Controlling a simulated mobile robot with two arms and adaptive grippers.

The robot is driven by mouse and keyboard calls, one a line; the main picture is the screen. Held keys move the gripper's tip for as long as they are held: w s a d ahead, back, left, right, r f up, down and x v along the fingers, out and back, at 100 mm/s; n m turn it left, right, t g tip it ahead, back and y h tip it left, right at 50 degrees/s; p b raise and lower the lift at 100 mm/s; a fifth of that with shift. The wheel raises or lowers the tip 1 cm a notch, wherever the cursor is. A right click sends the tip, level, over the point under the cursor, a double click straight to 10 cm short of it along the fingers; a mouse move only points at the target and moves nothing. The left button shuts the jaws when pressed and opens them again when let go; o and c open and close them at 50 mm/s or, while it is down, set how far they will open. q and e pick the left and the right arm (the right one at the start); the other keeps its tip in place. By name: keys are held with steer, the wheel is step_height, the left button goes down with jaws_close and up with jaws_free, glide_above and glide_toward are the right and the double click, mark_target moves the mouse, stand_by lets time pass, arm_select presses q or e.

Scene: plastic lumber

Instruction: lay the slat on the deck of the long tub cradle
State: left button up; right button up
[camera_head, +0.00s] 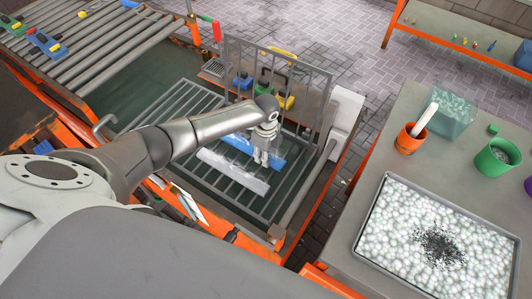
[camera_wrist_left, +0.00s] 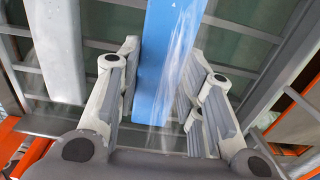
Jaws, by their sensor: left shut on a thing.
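The blue slat (camera_head: 276,160) lies across the grey barred deck (camera_head: 215,187) of a cradle, or just above it; I cannot tell whether it rests there. My left gripper (camera_head: 261,159) points down over the slat's middle, its fingers shut on both sides of it. In the left wrist view the blue slat (camera_wrist_left: 167,55) runs between the fingers (camera_wrist_left: 158,105), with a clear, shiny film-like streak along its right side. A pale grey slat (camera_head: 232,171) lies beside the blue one on the deck, nearer to me. My right gripper is not in view.
A tall barred grey rack (camera_head: 318,92) stands behind the deck, with yellow, green and blue pieces near it. A roller conveyor (camera_head: 95,50) is at upper left. At right, a table (camera_head: 420,105) bears a tray of white pellets (camera_head: 358,246), an orange cup (camera_head: 409,140) and a green pot (camera_head: 493,160).

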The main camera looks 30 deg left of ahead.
arm_select(q)
steer(key=shift+f+b, duration=0.45)
steer(key=shift+f, duration=0.2)
steer(key=o, duration=1.2)
step_height(320, 180, up, 12)
